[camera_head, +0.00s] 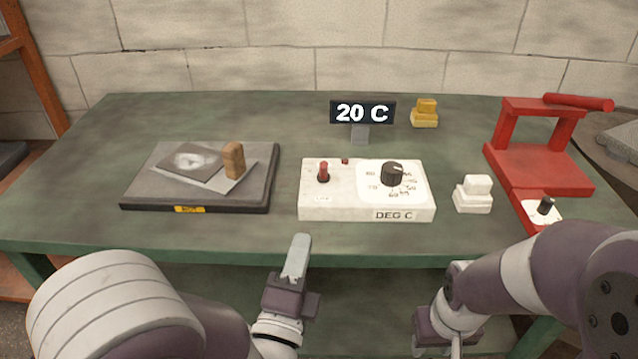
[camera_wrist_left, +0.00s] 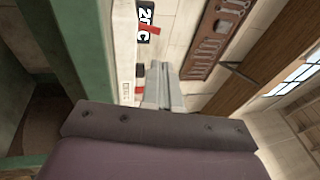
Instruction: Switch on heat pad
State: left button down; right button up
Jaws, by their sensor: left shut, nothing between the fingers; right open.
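The heat pad (camera_head: 142,192) is a dark flat slab with a yellow label on its front edge, at the left of the table. A white control box (camera_head: 340,208) sits right of it, with a red toggle switch (camera_head: 323,172) and a black dial (camera_head: 391,174). A display (camera_head: 362,112) behind the box reads 20 C. My left gripper (camera_head: 297,256) is shut and empty, in front of the box's left end and apart from it. In the left wrist view its fingers (camera_wrist_left: 164,88) are together. My right gripper (camera_head: 432,343) is open, low at the front edge, partly hidden by my arm.
A wooden-handled block (camera_head: 233,160) and thin sheets (camera_head: 190,164) lie on the pad. A white block (camera_head: 474,194) stands right of the box, a yellow block (camera_head: 425,113) behind. A red press-like frame (camera_head: 540,165) with a small dial is at the right. The green table's (camera_head: 70,215) front left is clear.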

aim_at(323, 165)
pick_arm(q)
jog(key=x, duration=1.3)
jog(key=shift+w+d, duration=0.1)
jog(key=shift+w, duration=0.3)
jog(key=shift+r, duration=0.1)
jog(key=shift+w+r+g+p, duration=0.1)
jog(key=shift+r+g+p, duration=0.35)
jog(key=shift+p, duration=0.8)
jog(key=r+g+p, duration=0.1)
jog(key=p, duration=0.3)
jog(key=w+g+p, duration=0.1)
jog(key=p, duration=0.3)
jog(key=r+n+g+y+p, duration=0.1)
jog(key=g+p, duration=0.1)
jog(key=p, duration=0.1)
jog(key=shift+w+r+p, duration=0.4)
jog(key=w+g+p, duration=0.1)
jog(key=g+p, duration=0.1)
jog(key=p, duration=0.3)
jog(key=shift+w, duration=0.2)
jog(key=shift+f+g+b, duration=0.25)
jog(key=shift+f+b, duration=0.15)
jog(key=shift+f, duration=0.2)
jog(key=shift+r, duration=0.2)
